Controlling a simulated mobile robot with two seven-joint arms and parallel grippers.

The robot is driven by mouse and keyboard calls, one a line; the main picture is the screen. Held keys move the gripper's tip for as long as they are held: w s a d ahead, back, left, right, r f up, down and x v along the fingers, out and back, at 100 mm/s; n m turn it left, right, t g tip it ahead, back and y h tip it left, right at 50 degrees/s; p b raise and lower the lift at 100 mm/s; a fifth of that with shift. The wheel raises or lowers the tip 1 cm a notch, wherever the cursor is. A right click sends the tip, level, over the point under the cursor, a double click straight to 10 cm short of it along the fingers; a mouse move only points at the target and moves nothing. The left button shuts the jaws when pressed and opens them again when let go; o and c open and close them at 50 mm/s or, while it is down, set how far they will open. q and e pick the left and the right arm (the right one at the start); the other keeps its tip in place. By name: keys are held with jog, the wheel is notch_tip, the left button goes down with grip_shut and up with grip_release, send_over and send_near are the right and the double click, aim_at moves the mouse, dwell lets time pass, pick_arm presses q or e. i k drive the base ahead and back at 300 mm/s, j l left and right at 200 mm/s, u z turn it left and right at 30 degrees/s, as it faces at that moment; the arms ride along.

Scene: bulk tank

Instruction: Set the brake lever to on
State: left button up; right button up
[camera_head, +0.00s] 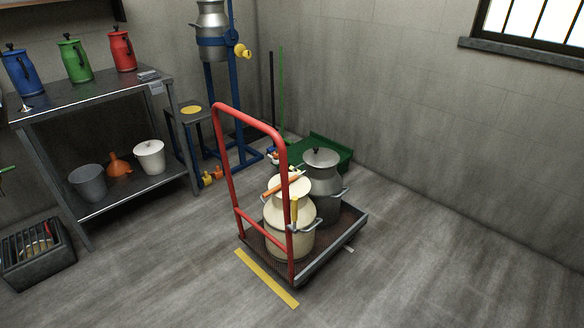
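A flat trolley (328,262) with a red push handle (250,119) stands on the floor in the middle of the head view. A short yellow grip (294,209) shows by the right post of the handle; it may be the brake lever, but I cannot tell for sure or read its setting. An orange bar (284,184) crosses in front of the cans; I cannot tell what it is fixed to. A cream can (290,245) and a grey metal can (322,180) stand on the trolley. Neither of my grippers is in view.
A yellow floor strip (266,278) lies along the trolley's near edge. A steel table (100,90) with jugs stands left, and a black crate (37,262) sits on the floor. A blue stand (233,100) is behind. The floor at front and right is clear.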

aim_at(295, 209)
jog(key=i+j+u, duration=0.1)
jog(key=i+u, duration=0.15)
jog(key=i, duration=0.9)
